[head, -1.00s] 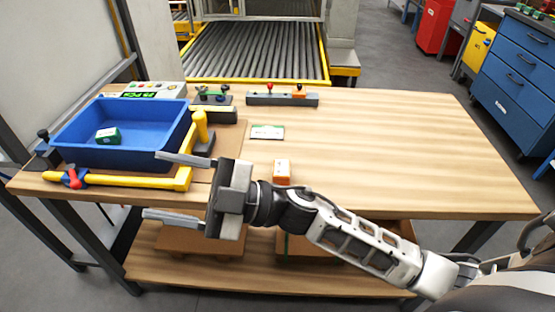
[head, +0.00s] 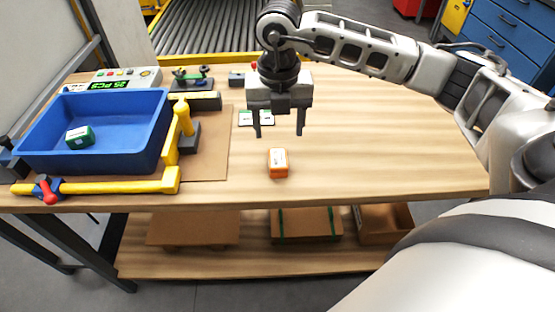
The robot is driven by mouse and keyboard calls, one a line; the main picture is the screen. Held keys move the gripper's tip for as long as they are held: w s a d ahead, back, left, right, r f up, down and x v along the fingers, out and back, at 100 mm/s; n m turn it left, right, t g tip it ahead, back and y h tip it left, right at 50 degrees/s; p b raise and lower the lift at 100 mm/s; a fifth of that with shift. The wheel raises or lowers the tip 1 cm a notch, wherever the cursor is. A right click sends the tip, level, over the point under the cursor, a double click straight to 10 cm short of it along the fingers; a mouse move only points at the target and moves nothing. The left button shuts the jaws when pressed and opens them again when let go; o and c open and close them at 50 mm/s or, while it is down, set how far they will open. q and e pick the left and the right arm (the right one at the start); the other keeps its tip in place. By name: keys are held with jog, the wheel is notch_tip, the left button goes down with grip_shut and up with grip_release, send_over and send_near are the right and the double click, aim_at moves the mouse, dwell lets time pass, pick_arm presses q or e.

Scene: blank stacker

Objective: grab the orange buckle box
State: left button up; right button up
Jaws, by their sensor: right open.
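The small orange buckle box (head: 278,163), with a white label on top, stands on the wooden table near its front edge, right of the brown mat. My right gripper (head: 279,134) points down with its two fingers spread and nothing between them. It is above the table and, in the picture, just beyond the orange box. My left gripper is out of view.
A blue bin (head: 110,156) with a green box (head: 80,137) inside stands at the left, with a yellow bar frame (head: 130,186) around its front and right. A white-green card (head: 246,118) lies partly behind my fingers. The table's right side (head: 400,150) is clear.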

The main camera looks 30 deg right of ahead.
aim_at(278, 158)
notch_tip(278, 158, down, 10)
jog(key=shift+a+r+p, duration=0.1)
jog(key=shift+p, duration=0.55)
jog(key=c, duration=1.1)
